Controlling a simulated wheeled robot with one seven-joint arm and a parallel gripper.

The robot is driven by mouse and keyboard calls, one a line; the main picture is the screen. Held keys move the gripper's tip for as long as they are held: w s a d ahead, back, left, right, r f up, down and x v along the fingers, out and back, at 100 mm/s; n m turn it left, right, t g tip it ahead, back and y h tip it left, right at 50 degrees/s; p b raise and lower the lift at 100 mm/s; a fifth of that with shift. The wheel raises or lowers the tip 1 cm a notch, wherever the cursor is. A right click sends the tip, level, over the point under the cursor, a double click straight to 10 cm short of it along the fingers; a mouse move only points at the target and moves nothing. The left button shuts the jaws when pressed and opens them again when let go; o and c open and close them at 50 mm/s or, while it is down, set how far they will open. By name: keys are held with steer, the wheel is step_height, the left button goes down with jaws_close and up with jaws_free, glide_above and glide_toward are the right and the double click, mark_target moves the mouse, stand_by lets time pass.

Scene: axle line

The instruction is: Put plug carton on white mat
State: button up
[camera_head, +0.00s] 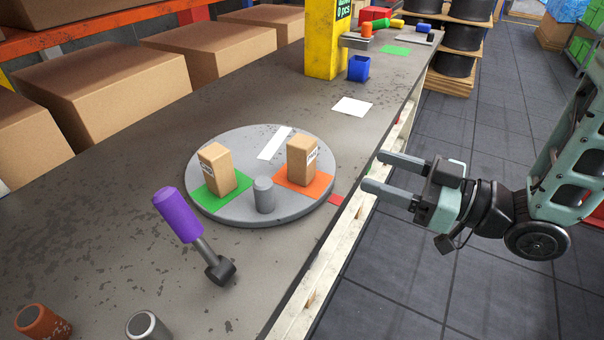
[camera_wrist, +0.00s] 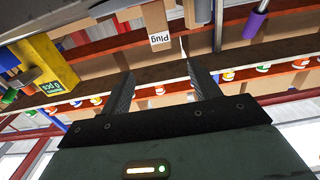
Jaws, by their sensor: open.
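Two small brown cartons stand upright on a round grey turntable (camera_head: 225,211). The right carton (camera_head: 299,163) is on an orange square and has a label on its right side. In the upside-down wrist view, a carton with a readable "Plug" label (camera_wrist: 159,39) appears; it seems to be this right one. The left carton (camera_head: 216,168) is on a green square, its label unreadable. A plain white mat (camera_head: 352,106) lies bare on the table beyond the turntable. My gripper (camera_head: 375,170) is open and empty, right of the table edge, apart from both cartons.
A grey cylinder (camera_head: 264,195) and a white strip (camera_head: 275,143) are on the turntable. A blue bin (camera_head: 358,68) and yellow post (camera_head: 323,40) are behind the mat. Large boxes (camera_head: 105,90) line the table's far side.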

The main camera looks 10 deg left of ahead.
mark_target(312, 144)
steer(key=p+x, duration=0.3)
steer(key=x, duration=0.6)
steer(key=shift+w+a+r, duration=0.1)
steer(key=shift+a, duration=0.25)
steer(key=shift+r+p+x, duration=0.2)
steer(key=shift+p+x, duration=0.35)
steer(key=shift+x, duration=0.8)
steer(key=shift+r+p+x, duration=0.2)
steer(key=shift+p+x, duration=0.3)
steer(key=shift+x, duration=0.8)
steer(key=c, duration=1.2)
steer(key=shift+r, duration=0.1)
